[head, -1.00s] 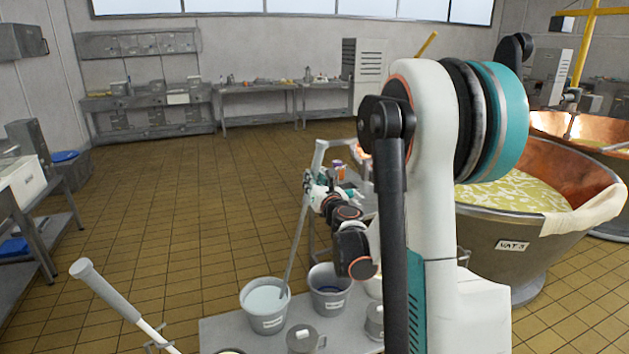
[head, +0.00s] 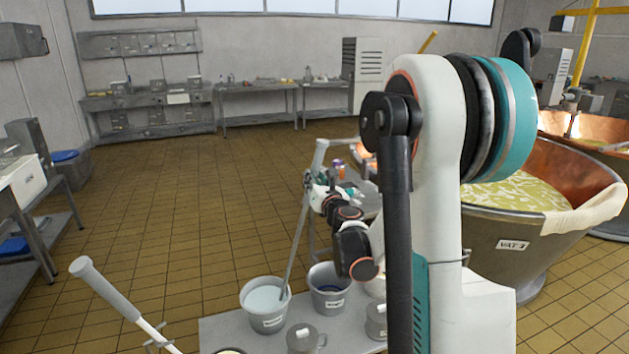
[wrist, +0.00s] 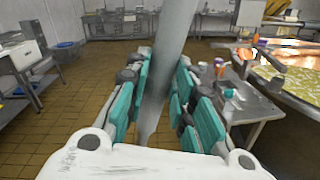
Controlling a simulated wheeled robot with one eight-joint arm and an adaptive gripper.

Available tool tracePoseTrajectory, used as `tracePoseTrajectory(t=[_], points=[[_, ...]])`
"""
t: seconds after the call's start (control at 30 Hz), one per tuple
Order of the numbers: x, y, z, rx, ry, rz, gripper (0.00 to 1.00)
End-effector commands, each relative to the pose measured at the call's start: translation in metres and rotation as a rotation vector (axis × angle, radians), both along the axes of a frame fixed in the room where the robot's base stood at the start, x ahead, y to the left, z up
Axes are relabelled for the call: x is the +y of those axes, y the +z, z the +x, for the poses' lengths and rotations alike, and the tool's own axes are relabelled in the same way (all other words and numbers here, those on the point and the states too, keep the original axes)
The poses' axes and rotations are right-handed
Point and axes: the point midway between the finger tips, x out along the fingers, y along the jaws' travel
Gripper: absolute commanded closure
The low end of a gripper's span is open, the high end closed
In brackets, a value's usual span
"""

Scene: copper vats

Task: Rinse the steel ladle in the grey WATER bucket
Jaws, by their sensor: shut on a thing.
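The steel ladle (head: 294,250) stands steeply tilted, its long grey shaft running down into the left bucket (head: 268,318). That grey bucket holds pale, whitish liquid; the ladle's bowl is hidden in it. A second grey bucket (head: 328,302) with a dark bluish inside stands just to the right. Both carry white labels too small to read surely, so I cannot tell which says WATER. My gripper (head: 318,192) is shut on the ladle's shaft, well above the buckets. In the wrist view the shaft (wrist: 172,40) passes between my teal finger pads (wrist: 160,95).
The buckets stand on a grey bench (head: 222,334) with lidded metal pots (head: 304,338) in front. A white-handled tool (head: 108,292) leans at lower left. A copper vat (head: 520,240) with yellowish contents and a cloth stands right. Open tiled floor lies left.

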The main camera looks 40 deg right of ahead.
Motion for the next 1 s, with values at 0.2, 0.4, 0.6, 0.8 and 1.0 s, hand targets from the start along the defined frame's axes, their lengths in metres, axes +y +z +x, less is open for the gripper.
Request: tracePoseTrajectory(t=[0.2,0.4,0.6,0.8,1.0], points=[[0.000,0.000,0.000,0.000,0.000,-0.001,1.00],[-0.005,0.000,0.009,0.000,0.000,-0.001,1.00],[-0.009,0.000,0.015,0.000,0.000,-0.001,1.00],[-0.006,0.000,0.010,0.000,0.000,-0.001,1.00],[0.000,0.000,0.000,0.000,0.000,-0.001,1.00]])
